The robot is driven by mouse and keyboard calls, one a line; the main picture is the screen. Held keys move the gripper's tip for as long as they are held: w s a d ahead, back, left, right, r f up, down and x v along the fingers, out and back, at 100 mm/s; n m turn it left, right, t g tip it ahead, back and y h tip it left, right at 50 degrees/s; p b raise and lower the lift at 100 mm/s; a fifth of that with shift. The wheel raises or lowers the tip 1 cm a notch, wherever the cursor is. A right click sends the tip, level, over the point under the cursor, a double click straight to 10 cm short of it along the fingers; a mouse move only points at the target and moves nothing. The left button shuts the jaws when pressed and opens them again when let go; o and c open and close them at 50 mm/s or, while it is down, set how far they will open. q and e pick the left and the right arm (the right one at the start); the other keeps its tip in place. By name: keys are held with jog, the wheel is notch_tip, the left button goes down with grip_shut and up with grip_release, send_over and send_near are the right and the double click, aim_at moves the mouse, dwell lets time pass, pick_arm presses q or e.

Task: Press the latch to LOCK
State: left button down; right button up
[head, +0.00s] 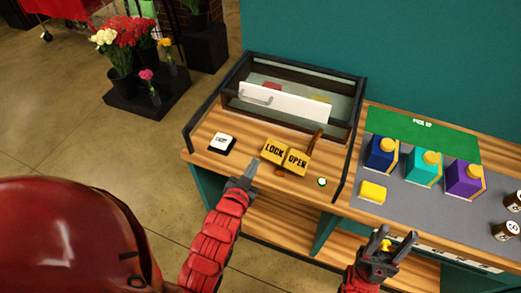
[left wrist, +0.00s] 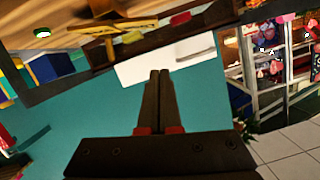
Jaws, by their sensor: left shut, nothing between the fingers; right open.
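The latch (head: 285,157) is a yellow rocker on the wooden counter, with LOCK on its left half and OPEN on its right half. The OPEN half looks lower in the head view, though the tilt is hard to judge. My left gripper (head: 248,172) is shut and empty, just left of and in front of the LOCK half, apart from it. In the left wrist view its closed fingers (left wrist: 160,75) show, with a yellow part of the latch (left wrist: 112,28) at upper left.
A glass-topped case (head: 300,90) with a white handled front stands behind the latch. A small green light (head: 322,182) sits right of it, a white-and-black block (head: 222,143) left. Blue, teal (head: 424,167) and purple boxes and a yellow block (head: 373,192) stand on the right.

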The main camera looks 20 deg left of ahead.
pick_arm(q)
jog(key=b+x, duration=0.3)
jog(key=x, duration=0.7)
jog(key=shift+w+d+r, duration=0.1)
jog(key=shift+w, duration=0.15)
jog(key=f, duration=0.2)
jog(key=a+f+p, duration=0.1)
jog(key=f, duration=0.1)
jog(key=shift+s, duration=0.2)
